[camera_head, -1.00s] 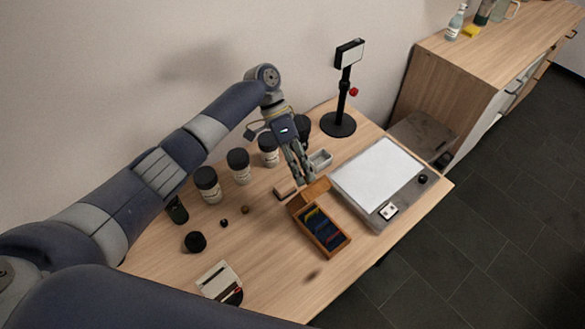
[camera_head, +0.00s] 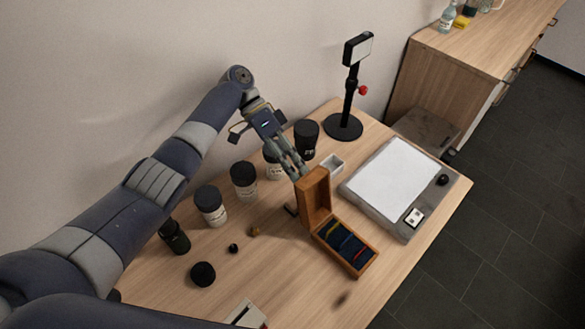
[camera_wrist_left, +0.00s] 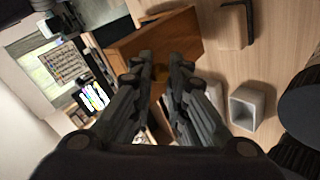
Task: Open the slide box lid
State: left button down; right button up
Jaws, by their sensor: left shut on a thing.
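The orange-brown wooden slide box (camera_head: 362,266) stands on the table with its inside showing. It holds dark slides or dividers with several coloured edges. Its lid (camera_head: 316,200) stands up steeply at the far end of the box. My left gripper (camera_head: 299,173) is at the lid's top edge, shut on it. In the left wrist view, the fingers (camera_wrist_left: 160,72) are close together at the lid (camera_wrist_left: 165,36), and their tips partly cover its edge. My right gripper is not in view.
A light panel (camera_head: 394,175) lies right of the box, and a small white tray (camera_head: 333,164) sits behind it. Several dark-lidded jars (camera_head: 211,206) stand to the left. A black lamp stand (camera_head: 344,126) stands at the back.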

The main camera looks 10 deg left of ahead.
pick_arm(q)
jog(key=shift+s+d+f, duration=0.1)
jog(key=shift+s+f, duration=0.15)
jog(key=shift+f, duration=0.25)
jog(key=shift+s+f, duration=0.2)
jog(key=shift+f, duration=0.25)
jog(key=c, duration=1.7)
grip_release()
jog(key=shift+o, duration=1.1)
jog(key=shift+w+d+f+y, duration=0.1)
jog(key=shift+w+d+y, duration=0.1)
jog(key=shift+d+y, duration=0.1)
jog(key=shift+s, duration=0.1)
jog(key=shift+a, duration=0.15)
notch_tip(320, 180, up, 11)
jog(key=shift+w+d+r, duration=0.2)
jog(key=shift+w, duration=0.25)
